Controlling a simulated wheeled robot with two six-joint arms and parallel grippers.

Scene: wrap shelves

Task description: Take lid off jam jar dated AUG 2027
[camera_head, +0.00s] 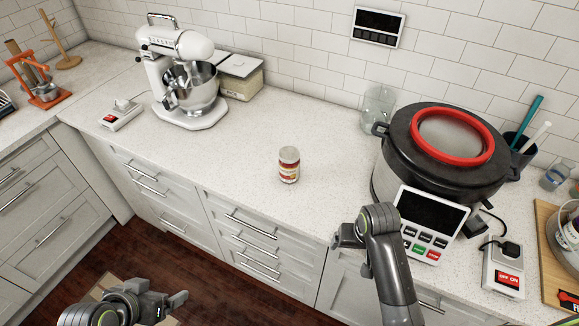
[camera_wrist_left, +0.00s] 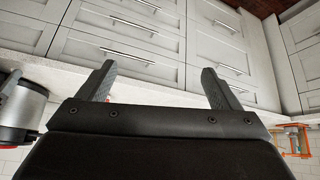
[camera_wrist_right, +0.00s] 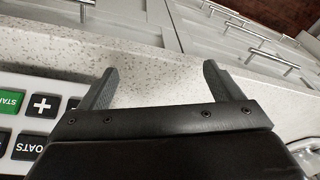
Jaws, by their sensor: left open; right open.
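One jam jar (camera_head: 289,166) stands upright on the white countertop, near its front edge, in the head view. It has a pale lid (camera_head: 289,154) on top and a red and white label. The date on it is too small to read. My left gripper (camera_head: 176,300) is open and empty, low in front of the drawers and well left of the jar. Its open fingers also show in the left wrist view (camera_wrist_left: 157,75). My right gripper (camera_head: 343,237) is at the counter's front edge, right of the jar and apart from it. The right wrist view (camera_wrist_right: 160,70) shows it open and empty.
A large black cooker (camera_head: 440,150) with a red ring and a button panel (camera_head: 430,225) stands right of the jar. A white stand mixer (camera_head: 185,75) is at the back left. A clear glass jar (camera_head: 377,108) stands behind. The counter (camera_head: 240,140) around the jam jar is clear.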

